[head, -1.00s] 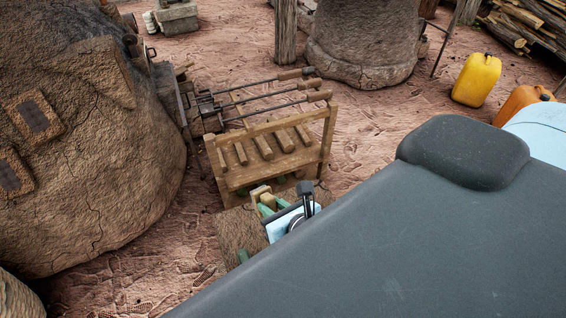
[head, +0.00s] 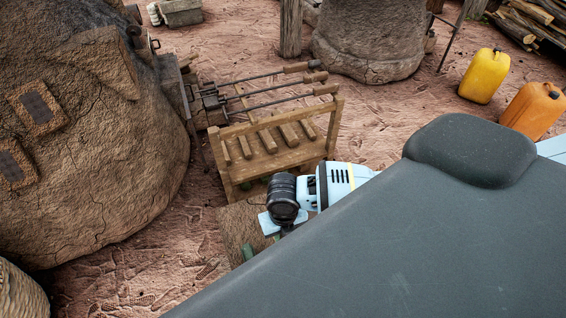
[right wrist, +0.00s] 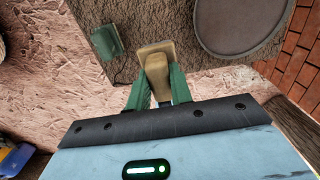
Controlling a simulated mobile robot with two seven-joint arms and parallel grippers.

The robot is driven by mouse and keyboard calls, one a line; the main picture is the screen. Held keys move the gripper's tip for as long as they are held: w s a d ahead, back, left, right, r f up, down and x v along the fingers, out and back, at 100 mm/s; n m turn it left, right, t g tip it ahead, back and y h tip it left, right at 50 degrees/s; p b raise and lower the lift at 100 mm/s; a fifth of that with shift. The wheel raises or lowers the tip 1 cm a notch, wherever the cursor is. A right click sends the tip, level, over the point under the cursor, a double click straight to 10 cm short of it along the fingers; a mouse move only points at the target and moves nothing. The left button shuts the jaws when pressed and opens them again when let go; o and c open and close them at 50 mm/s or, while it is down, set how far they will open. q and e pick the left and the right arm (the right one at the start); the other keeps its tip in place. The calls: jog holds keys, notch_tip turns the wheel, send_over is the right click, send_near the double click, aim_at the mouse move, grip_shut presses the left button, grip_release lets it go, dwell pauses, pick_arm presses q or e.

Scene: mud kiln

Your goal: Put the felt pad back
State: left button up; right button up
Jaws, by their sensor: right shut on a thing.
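My right gripper (right wrist: 158,78) is in the right wrist view, its two green fingers shut on a small tan block with a rounded grip, which I take to be the felt pad (right wrist: 155,50). The pad is over or against the brown stand top (right wrist: 205,72); I cannot tell whether it touches. A round grey disc (right wrist: 240,22) lies on that top. A small green block (right wrist: 107,41) is at its edge. My left gripper is out of view.
A wooden rack (head: 275,162) with several slats stands just behind the stand. Long-handled tools (head: 275,103) lie behind it. The mud kiln (head: 95,150) rises close on the left. Yellow (head: 484,75) and orange (head: 534,108) jerrycans stand at right. Open ground lies between.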

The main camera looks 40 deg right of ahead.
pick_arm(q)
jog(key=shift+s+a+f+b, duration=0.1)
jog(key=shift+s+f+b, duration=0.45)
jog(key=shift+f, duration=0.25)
pick_arm(e)
jog(key=shift+f, duration=5)
jog(key=shift+f, duration=0.15)
jog(key=o, duration=0.9)
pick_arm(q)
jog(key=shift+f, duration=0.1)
